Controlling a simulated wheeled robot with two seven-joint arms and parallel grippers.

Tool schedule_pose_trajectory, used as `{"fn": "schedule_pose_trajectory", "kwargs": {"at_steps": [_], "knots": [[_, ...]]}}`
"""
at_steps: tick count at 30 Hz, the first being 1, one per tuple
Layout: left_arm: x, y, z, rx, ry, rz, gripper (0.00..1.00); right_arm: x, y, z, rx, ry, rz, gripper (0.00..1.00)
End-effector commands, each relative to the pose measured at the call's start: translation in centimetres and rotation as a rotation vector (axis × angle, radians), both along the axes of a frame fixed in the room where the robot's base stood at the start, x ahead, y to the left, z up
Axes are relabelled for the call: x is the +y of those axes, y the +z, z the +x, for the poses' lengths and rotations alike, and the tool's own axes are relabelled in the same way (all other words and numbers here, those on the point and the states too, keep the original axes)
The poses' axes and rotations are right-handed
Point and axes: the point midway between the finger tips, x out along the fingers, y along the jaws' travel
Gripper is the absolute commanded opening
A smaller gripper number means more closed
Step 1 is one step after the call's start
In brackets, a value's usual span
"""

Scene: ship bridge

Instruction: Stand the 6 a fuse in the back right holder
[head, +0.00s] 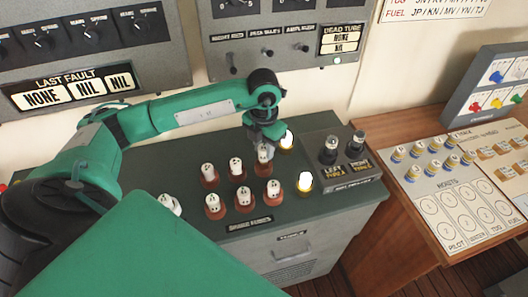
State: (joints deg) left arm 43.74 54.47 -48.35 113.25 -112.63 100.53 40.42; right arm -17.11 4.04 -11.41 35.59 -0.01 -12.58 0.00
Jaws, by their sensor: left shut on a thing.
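My left gripper (264,140) points down and is shut on a white fuse (264,154) with a dark mark too small to read. The fuse is upright at the back right red-brown holder (264,169); I cannot tell whether it is fully seated. The other holders form two rows on the dark green counter, with white fuses such as the back left (208,171), back middle (237,166), front left (213,201), front middle (243,195) and front right (274,186) ones. My right gripper is out of view.
White pieces with yellow bases stand right of the holders, one behind (287,140) and one in front (305,181). Another white piece (169,204) is at the left. A dark box with two tubes (329,149) stands at the right end. Wall panels rise behind.

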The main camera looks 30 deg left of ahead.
Motion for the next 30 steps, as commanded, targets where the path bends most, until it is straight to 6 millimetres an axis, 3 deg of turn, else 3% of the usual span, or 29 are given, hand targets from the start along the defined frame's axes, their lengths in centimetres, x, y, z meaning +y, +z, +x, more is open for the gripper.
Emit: {"fn": "schedule_pose_trajectory", "kwargs": {"at_steps": [6, 20, 21, 24, 30], "knots": [[0.0, -2.9, -0.1, 0.003, -0.001, 0.000, 0.06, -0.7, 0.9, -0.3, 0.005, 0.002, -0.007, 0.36], [0.0, -3.8, 0.0, 0.001, 0.000, 0.000, 0.06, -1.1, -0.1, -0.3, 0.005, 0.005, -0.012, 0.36], [0.0, -3.8, 0.0, 0.001, 0.000, 0.000, 0.31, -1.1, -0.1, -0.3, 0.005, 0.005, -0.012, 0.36], [0.0, -3.6, 0.0, 0.001, 0.000, 0.001, 0.50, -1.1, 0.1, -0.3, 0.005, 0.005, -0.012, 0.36], [0.0, -3.6, 0.0, 0.001, 0.000, 0.001, 0.51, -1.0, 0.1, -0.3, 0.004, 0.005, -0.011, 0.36]]}}
